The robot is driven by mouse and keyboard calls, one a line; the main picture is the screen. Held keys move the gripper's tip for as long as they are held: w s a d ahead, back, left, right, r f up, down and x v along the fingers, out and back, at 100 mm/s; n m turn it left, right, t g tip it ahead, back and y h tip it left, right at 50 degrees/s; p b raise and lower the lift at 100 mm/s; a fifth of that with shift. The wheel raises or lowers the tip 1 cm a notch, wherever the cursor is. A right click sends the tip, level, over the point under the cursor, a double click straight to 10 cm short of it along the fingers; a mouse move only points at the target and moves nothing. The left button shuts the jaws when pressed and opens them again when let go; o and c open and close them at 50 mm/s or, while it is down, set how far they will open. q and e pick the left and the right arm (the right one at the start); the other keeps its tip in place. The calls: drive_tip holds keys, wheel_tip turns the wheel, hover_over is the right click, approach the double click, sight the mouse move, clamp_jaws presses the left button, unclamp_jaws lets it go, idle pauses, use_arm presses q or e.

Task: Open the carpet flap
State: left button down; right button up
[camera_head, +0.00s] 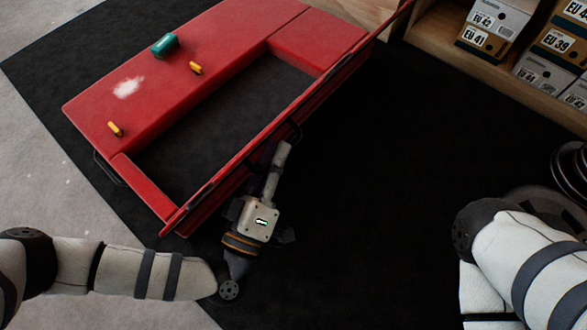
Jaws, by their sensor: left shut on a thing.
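A red pad (150,85) lies on a black mat, with a dark rectangular recess (215,125) in it. The carpet flap (225,190) stands raised along the recess's near right side and shows almost edge-on as a long, thin red panel with a dark edge. My left gripper (282,148) is at the outer side of the flap, shut at a small dark loop there. The flap and shadow partly hide its fingertips, so the exact contact is unclear. My right arm (525,255) enters at the lower right, and its gripper is out of view.
A wooden shelf with shoe boxes (490,25) stands at the upper right. The black mat (430,150) right of the flap is clear.

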use_arm(q)
drive_tip(key=shift+w+a+r, duration=0.3)
drive_tip(key=shift+a, duration=0.05)
drive_tip(key=c, duration=2)
unclamp_jaws()
drive_tip(key=shift+o, duration=0.2)
drive_tip(key=shift+s, duration=0.15)
drive_tip(key=v, duration=0.7)
drive_tip(key=shift+s, duration=0.15)
